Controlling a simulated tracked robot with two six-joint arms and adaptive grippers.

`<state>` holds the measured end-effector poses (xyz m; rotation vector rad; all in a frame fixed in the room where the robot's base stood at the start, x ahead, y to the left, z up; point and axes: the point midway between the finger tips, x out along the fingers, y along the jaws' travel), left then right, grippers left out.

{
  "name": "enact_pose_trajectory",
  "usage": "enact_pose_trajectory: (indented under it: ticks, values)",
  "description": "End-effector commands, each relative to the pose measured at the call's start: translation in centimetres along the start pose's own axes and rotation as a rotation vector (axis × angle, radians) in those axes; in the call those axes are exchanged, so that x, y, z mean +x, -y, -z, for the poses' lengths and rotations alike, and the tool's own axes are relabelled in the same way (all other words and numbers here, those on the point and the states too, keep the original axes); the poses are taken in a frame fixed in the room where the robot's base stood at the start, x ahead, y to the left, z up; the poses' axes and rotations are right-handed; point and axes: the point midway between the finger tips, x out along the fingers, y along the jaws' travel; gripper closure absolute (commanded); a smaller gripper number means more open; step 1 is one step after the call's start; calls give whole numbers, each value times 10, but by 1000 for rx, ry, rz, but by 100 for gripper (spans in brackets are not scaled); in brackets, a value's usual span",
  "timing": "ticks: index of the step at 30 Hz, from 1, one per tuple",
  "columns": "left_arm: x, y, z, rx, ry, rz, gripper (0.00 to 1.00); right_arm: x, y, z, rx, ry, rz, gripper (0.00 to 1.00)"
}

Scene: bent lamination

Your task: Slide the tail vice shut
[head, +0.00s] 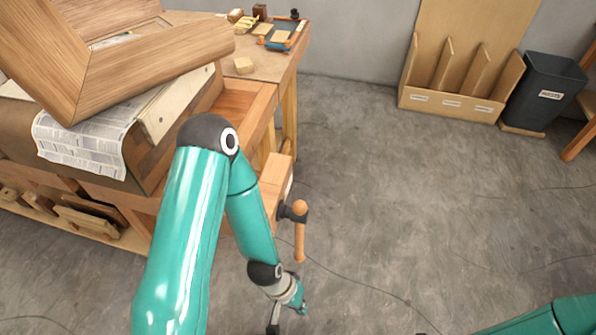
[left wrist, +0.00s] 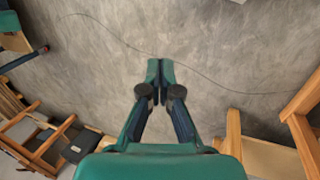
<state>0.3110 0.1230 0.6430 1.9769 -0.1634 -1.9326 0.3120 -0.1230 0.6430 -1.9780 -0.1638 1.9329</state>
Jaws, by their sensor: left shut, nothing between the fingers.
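The tail vice (head: 276,184) is a pale wooden block at the right end of the workbench, with a dark screw and an orange wooden handle (head: 300,232) hanging down. My left arm crosses in front of its left part, so I cannot tell how wide its gap is. My left gripper (head: 302,309) is low in the head view, below the handle and apart from it. In the left wrist view its fingers (left wrist: 160,68) are together over bare floor, with nothing between them. My right gripper is not in view; only part of my right arm shows at the bottom right.
The workbench (head: 262,100) carries a large bent wooden frame (head: 150,55), newspaper (head: 85,140) and a blue tray (head: 285,33). A sheet rack (head: 455,95) and a dark bin (head: 543,92) stand by the back wall. The concrete floor (head: 400,200) between is open, with thin cables.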

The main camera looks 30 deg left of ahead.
Motion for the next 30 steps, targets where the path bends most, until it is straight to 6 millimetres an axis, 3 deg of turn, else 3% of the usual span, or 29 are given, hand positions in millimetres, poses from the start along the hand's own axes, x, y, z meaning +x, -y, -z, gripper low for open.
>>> enact_pose_trajectory:
  ticks: [14, 19, 23, 30]
  values:
    - [-2, -2, 2, 18, 1, -2, 100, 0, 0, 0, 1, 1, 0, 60]
    - [-16, -12, 18, 180, 30, -15, 100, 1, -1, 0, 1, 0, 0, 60]
    - [-41, -31, 35, 434, 82, -10, 100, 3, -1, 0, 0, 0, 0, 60]
    - [-126, -53, 68, 1000, 223, 122, 100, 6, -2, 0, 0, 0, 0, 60]
